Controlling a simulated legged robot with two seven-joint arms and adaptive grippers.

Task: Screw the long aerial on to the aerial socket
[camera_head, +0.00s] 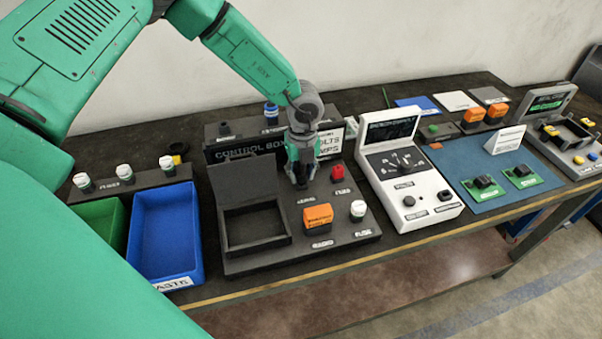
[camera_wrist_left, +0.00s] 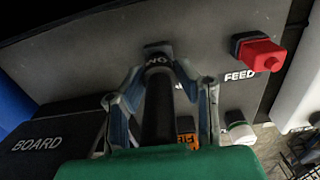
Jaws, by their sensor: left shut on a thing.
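My left gripper (camera_head: 301,176) is over the dark grey control panel (camera_head: 345,245), between the open-lidded box and the red plug. In the left wrist view my left gripper (camera_wrist_left: 160,72) is shut around a black rod (camera_wrist_left: 158,110), which looks like the long aerial. The rod runs between the fingers toward the panel. Its far end is close to the panel, but I cannot tell whether it touches. The aerial socket is not clearly seen; the fingers and rod hide that part of the panel. My right gripper is not in view.
A red plug (camera_head: 337,172), an orange block (camera_head: 318,217) and a white-capped fuse (camera_head: 357,209) stand near the gripper. An open-lidded box (camera_head: 250,245) is at its left, with a blue bin (camera_head: 165,230) beyond. A white meter (camera_head: 405,170) stands right.

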